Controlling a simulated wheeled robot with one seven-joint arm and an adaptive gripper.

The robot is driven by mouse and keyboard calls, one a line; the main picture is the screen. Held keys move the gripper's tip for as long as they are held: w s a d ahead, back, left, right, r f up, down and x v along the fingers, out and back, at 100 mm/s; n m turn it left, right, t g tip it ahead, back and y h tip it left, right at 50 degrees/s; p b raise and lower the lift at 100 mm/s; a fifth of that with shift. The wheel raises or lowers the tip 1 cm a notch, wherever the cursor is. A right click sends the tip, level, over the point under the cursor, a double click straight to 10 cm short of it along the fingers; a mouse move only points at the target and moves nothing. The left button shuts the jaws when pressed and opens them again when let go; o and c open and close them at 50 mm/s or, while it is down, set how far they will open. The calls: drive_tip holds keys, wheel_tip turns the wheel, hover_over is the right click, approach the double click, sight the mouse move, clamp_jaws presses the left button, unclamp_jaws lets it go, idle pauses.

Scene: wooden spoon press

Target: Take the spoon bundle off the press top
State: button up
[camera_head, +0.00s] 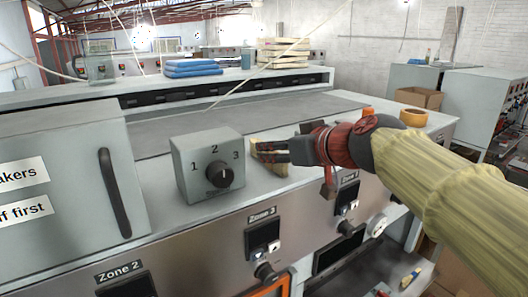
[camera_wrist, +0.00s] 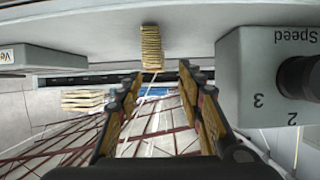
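The spoon bundle (camera_head: 278,168) is a small light-wood stack on the grey press top (camera_head: 222,211), just right of the dial box in the head view. My gripper (camera_head: 263,152) is low over the press top, pointing left, and its dark fingers hide part of the bundle. In the wrist view, which looks upside down, the bundle (camera_wrist: 152,47) shows ahead of the fingertips, in line with the gap between them. My gripper (camera_wrist: 161,72) is open there, with nothing between its fingers.
The Speed dial box (camera_head: 208,166), also in the wrist view (camera_wrist: 262,75), stands close by the fingers. A grey cabinet (camera_head: 62,180) with a black handle is at left. Blue stacks (camera_head: 193,68) and wooden stacks (camera_head: 283,53) lie behind.

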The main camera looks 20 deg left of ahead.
drive_tip(key=p+x, duration=0.1)
drive_tip(key=x, duration=0.2)
drive_tip(key=p+x, duration=0.1)
drive_tip(key=x, duration=0.2)
drive_tip(key=shift+w+d+f, duration=0.15)
drive_tip(key=shift+w+d, duration=0.1)
drive_tip(key=shift+s+d, duration=0.1)
drive_tip(key=shift+c, duration=1.2)
clamp_jaws()
